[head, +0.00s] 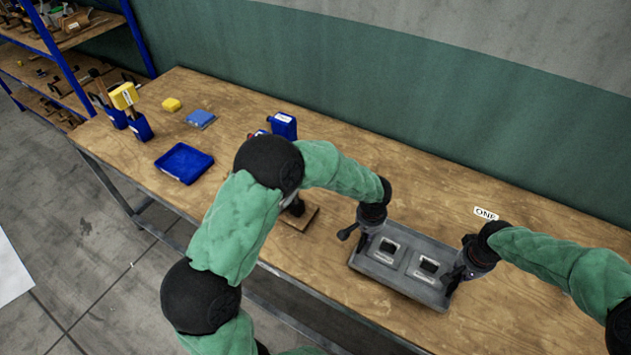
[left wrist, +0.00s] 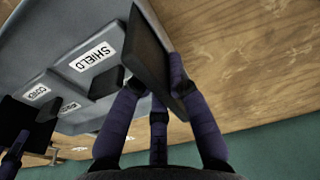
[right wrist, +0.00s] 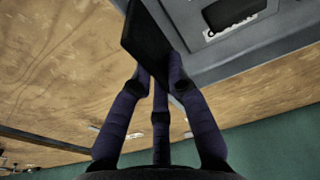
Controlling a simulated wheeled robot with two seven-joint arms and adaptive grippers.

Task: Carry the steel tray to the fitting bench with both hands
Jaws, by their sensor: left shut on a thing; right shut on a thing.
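The grey steel tray (head: 403,276) is at the right part of the wooden bench, with two dark-windowed pieces in it. I cannot tell whether it rests on the wood or hangs just above it. My left gripper (head: 364,236) is shut on the tray's left end; the left wrist view shows its fingers around a dark handle (left wrist: 150,60) beside the SHIELD label (left wrist: 92,56). My right gripper (head: 457,277) is shut on the right end, its fingers around another dark handle (right wrist: 146,44). The tray looks about level. The fingertips are partly hidden by the handles.
The bench (head: 330,125) runs along a green wall. A shelf rack (head: 60,60) is far left.

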